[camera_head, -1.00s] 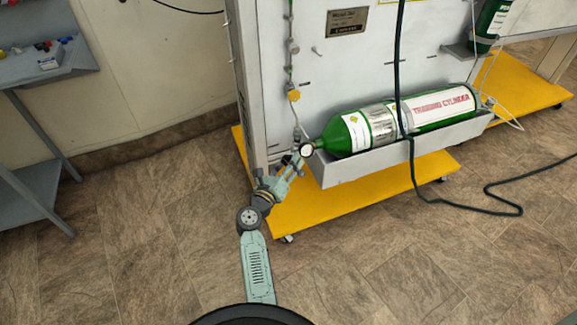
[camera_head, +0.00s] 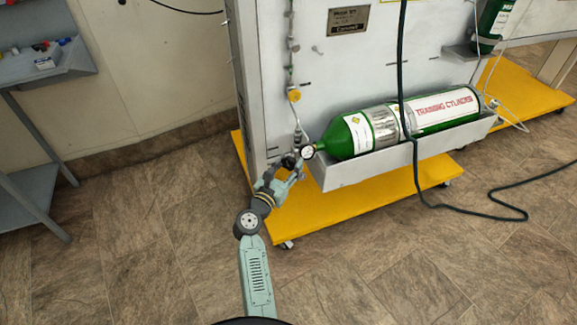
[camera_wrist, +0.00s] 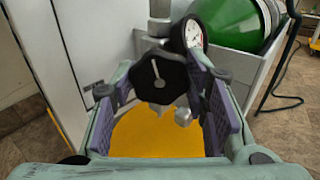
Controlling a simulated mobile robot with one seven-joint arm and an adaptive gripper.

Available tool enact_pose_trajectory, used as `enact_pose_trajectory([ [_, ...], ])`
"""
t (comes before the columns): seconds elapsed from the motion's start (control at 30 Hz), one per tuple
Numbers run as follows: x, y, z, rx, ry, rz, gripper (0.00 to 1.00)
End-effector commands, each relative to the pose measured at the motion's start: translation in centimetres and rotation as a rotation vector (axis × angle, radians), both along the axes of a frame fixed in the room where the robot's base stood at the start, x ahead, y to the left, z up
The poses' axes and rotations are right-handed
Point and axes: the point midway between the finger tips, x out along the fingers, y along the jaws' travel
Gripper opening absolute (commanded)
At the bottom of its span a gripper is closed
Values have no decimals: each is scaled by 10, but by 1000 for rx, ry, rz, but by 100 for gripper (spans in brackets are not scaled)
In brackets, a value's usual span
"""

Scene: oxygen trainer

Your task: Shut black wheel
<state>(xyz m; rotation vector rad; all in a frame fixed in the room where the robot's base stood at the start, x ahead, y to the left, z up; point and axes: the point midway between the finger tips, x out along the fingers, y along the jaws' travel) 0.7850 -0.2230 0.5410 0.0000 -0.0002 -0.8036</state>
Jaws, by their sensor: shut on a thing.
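The black wheel (camera_wrist: 157,72) is a dark lobed knob with a pale mark on its face, in the upper middle of the wrist view. It sits on a metal valve fitting by the neck of the green cylinder (camera_head: 345,138). My gripper (camera_wrist: 160,90) has one purple-padded finger on each side of the wheel and is shut on it. In the head view my gripper (camera_head: 290,165) is at the valve, and the wheel (camera_head: 289,160) is small and partly hidden there. A round white gauge (camera_wrist: 194,34) is just right of the wheel.
The cylinder lies in a grey tray (camera_head: 345,178) on the panel above a yellow base (camera_head: 310,212). A dark hose (camera_head: 413,165) hangs in front of the cylinder. A grey shelf (camera_head: 38,198) stands at left. Open floor lies in front.

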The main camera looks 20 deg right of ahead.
Motion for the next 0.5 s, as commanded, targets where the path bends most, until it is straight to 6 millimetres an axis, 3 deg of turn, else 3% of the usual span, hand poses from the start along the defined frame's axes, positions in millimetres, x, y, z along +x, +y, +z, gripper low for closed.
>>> enact_pose_trajectory([
  [0.33,0,0,-1,3,-1,0,13],
  [0.37,0,0,-1,2,-1,0,42],
  [0.5,0,0,0,2,-1,0,51],
])
